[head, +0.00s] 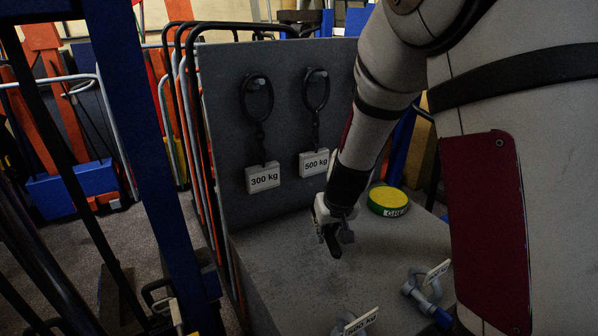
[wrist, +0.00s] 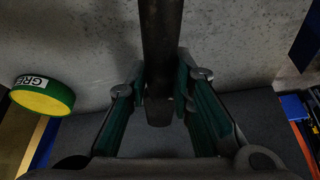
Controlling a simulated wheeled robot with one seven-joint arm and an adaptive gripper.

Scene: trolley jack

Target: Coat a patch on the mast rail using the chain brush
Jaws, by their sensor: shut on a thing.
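My gripper (head: 336,226) is above the grey bench top at the centre of the head view. In the wrist view, my gripper (wrist: 162,88) is shut on a dark, bar-like handle, which I take to be the chain brush (wrist: 161,45). The handle runs up out of that picture, so its bristles are not visible there. A blue upright post (head: 150,130), probably the mast rail, stands at the left of the head view, well apart from my gripper. A green tin with a yellow top (head: 388,200), lettered "GRE", stands right of my gripper and also shows in the wrist view (wrist: 42,96).
A grey panel (head: 225,130) behind the bench holds hanging rings with a "300 kg" tag (head: 263,177) and a "500 kg" tag (head: 313,162). Shackles (head: 425,285) with tags lie at the bench's front right. Tubular frames (head: 185,110) stand between post and bench.

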